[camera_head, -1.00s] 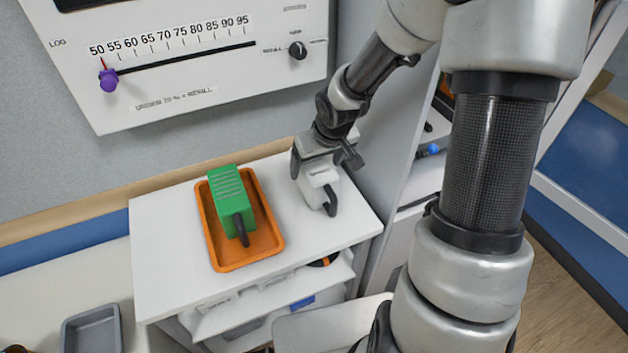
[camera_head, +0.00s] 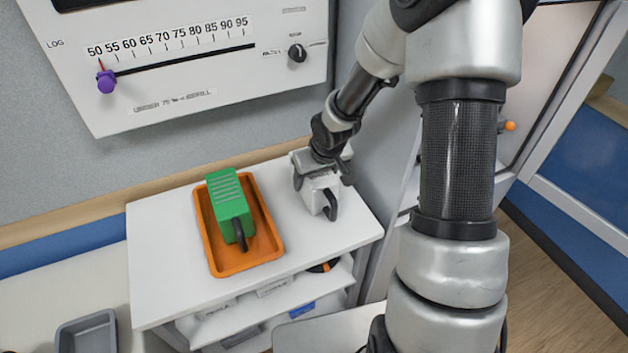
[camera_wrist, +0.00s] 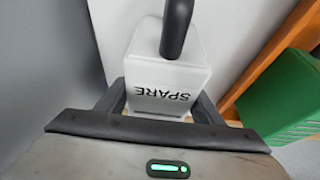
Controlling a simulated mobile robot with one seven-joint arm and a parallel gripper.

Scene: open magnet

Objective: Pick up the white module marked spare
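The white module marked SPARE (camera_wrist: 165,75) stands on the right part of the white cabinet top, with a dark curved handle on it. It also shows in the head view (camera_head: 316,197). My gripper (camera_head: 320,178) is over it from behind, with one dark finger on each side. In the wrist view the fingers of my gripper (camera_wrist: 161,103) lie against both sides of the module, below the upside-down lettering. The module appears to rest on the cabinet top. Part of it is hidden by my gripper.
An orange tray (camera_head: 272,245) holding a green module (camera_head: 228,203) with a dark handle stands to the left on the cabinet top (camera_head: 160,265). A wall panel (camera_head: 200,75) with a scale and purple slider hangs behind. A grey tray (camera_head: 88,333) is at lower left.

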